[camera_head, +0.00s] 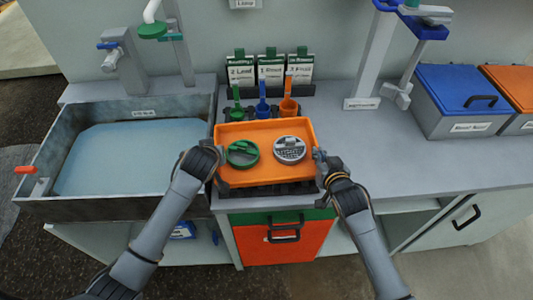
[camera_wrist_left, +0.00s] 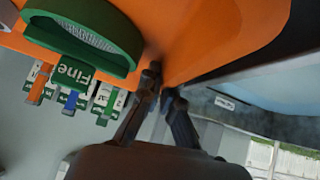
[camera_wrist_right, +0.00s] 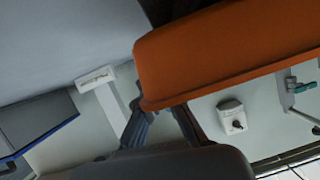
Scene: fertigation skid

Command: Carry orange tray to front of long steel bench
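The orange tray (camera_head: 265,179) is at the front of the steel bench (camera_head: 410,170), close to level, over a dark rack (camera_head: 290,189); I cannot tell whether it rests there or is held just above. It holds a green round sieve (camera_head: 242,153) on the left and a grey one (camera_head: 289,149) on the right. My left gripper (camera_head: 217,165) is at the tray's left wall; in the left wrist view its fingers (camera_wrist_left: 163,88) are on either side of that wall. My right gripper (camera_head: 320,168) is at the right wall, its fingertips (camera_wrist_right: 160,108) partly hidden by the tray.
A sink with water (camera_head: 135,155) is left of the tray. Colored scoops (camera_head: 262,107) and labelled packs (camera_head: 271,70) stand behind it. A stand (camera_head: 370,60) and a blue-lidded bin (camera_head: 462,95) are to the right. The bench between tray and bin is clear.

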